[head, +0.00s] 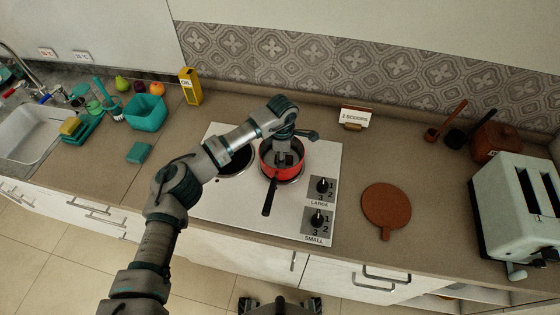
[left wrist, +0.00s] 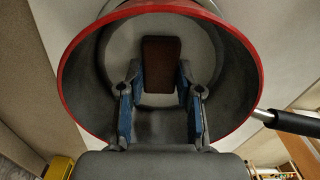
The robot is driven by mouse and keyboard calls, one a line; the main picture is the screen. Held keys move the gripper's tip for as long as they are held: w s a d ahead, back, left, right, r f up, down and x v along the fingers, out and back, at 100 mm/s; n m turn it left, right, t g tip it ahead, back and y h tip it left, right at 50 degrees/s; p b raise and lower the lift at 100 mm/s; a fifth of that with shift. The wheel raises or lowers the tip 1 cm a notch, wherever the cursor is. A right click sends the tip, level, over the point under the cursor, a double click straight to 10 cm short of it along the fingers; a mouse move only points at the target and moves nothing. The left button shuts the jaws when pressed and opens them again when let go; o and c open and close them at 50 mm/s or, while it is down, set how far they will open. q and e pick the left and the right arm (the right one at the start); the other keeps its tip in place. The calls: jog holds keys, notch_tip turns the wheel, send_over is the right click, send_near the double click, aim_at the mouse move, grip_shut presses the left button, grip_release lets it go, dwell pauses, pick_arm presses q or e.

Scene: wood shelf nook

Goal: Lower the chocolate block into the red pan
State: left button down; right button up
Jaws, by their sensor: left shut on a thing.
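The red pan (head: 297,174) sits on the white hob, its dark handle pointing toward the front. My left gripper (head: 284,160) reaches down into the pan from above. In the left wrist view the pan's red rim (left wrist: 250,60) surrounds my left gripper (left wrist: 161,85), with the grey pan floor beyond the fingers. The fingers are shut on the brown chocolate block (left wrist: 162,62), which is at their tips inside the pan. I cannot tell whether the block touches the floor. In the head view the gripper hides most of the block. My right gripper is not in view.
The hob (head: 230,205) has a dark burner at left and two knobs (head: 318,220) at right. A yellow box (head: 190,86) and teal bin (head: 146,113) are at left.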

pick_arm(q)
jog(key=shift+f, duration=0.25)
jog(key=c, duration=0.7)
grip_release()
jog(key=shift+r, duration=0.1)
notch_tip(320, 180, up, 12)
